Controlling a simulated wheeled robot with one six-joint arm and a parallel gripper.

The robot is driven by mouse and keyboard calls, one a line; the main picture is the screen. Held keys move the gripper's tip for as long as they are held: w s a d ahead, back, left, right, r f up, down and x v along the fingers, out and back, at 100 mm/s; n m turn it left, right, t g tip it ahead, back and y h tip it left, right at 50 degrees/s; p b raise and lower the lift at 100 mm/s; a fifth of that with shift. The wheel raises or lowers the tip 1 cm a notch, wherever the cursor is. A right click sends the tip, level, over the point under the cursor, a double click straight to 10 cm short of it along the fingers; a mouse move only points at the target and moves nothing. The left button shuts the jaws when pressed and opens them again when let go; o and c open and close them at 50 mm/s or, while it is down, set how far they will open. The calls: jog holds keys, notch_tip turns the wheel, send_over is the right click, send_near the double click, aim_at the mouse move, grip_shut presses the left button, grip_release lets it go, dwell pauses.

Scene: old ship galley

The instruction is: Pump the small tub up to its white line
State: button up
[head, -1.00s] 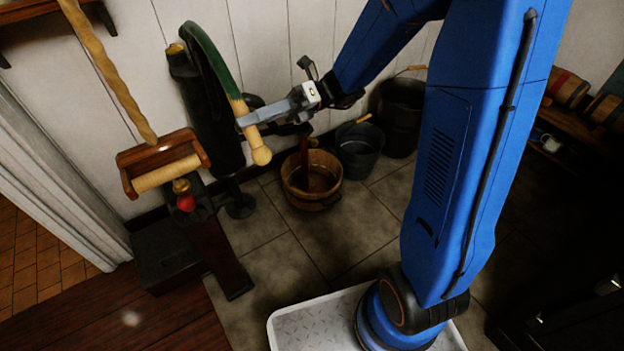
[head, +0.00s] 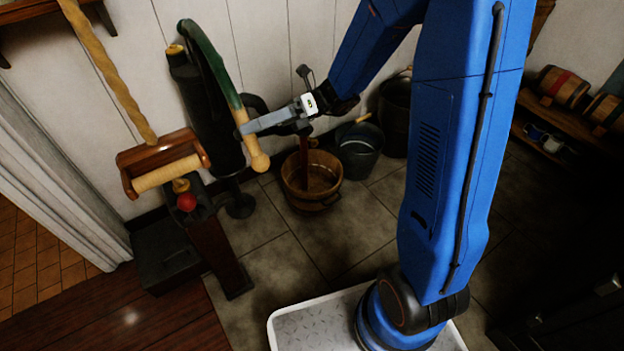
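The pump (head: 205,120) is a dark upright body against the wall, with a curved green handle (head: 207,50) ending in a wooden grip (head: 257,157). My gripper (head: 243,127) reaches in from the right, its fingers across the handle just above the knob, and looks shut on it; the far finger is hidden. A small wooden tub (head: 327,199) stands on the floor below and right of the pump. A dark reddish upright strip (head: 304,158) runs down into it; I cannot tell whether it is liquid. The tub's inside looks brown, and I cannot make out a white line.
A dark bucket (head: 359,155) and a larger black one (head: 396,115) stand right of the tub. Small barrels (head: 562,87) sit on a right-hand shelf. The floor before the tub is clear.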

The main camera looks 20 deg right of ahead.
jog(key=v, duration=1.1)
dwell(0.5)
dwell(0.3)
jog(key=s+d+f+n+t+h, duration=0.1)
jog(key=s+d+f+n+h, duration=0.1)
jog(key=s+n+h, duration=1.1)
jog(key=s+d+r+n+t+h, duration=0.1)
jog(key=s+d+n+t+h, duration=0.1)
jog(key=s+d+n+t, duration=0.2)
jog(key=s+d+r+n+t+h, duration=0.1)
jog(key=s+d+n+t+h, duration=0.1)
jog(key=s+d+n+t, duration=0.2)
jog(key=shift+s+d+n+t, duration=0.15)
jog(key=shift+d+n+t, duration=0.25)
jog(key=shift+d+n, duration=1.4)
